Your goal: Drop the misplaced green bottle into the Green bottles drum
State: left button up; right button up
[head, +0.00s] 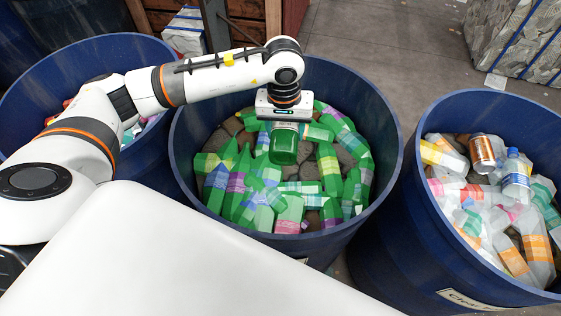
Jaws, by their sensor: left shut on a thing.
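My left gripper (284,122) points down over the middle drum, shut on a green bottle (284,148). The upper part of that bottle is hidden by the gripper, and its green end hangs downward. The middle blue drum (388,187) holds many green bottles with coloured labels, and dark gaps show among them. The held bottle appears over the drum's opening; I cannot tell how far it is above the pile. The label on this drum is mostly hidden. My right gripper is not in view.
A right blue drum (385,262) holds clear bottles and a can; its label begins with "Clear". A left blue drum (90,48) is partly behind my left arm. A white surface fills the lower front. Wrapped bales (520,40) stand at the back right on open floor.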

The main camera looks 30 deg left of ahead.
pick_arm(q)
jog(key=w+a+r+n+p, duration=0.1)
jog(key=p, duration=0.1)
jog(key=w+a+r+n+p, duration=0.1)
jog(key=p, duration=0.1)
jog(key=w+a+n+p, duration=0.1)
jog(key=w+p, duration=0.1)
jog(key=shift+a+r+n, duration=0.15)
jog(key=shift+r+n, duration=0.25)
jog(key=shift+w+a+p, duration=0.2)
jog(key=shift+p, duration=0.15)
jog(key=shift+w+a+f+n, duration=0.1)
jog(key=shift+a+f+n, duration=0.05)
jog(key=shift+f+n, duration=0.25)
jog(key=shift+f+b, duration=1.25)
jog(key=shift+f, duration=1.65)
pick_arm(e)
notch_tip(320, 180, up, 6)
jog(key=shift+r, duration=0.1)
pick_arm(q)
jog(key=o, duration=1)
jog(key=shift+o, duration=0.2)
jog(key=shift+r, duration=0.1)
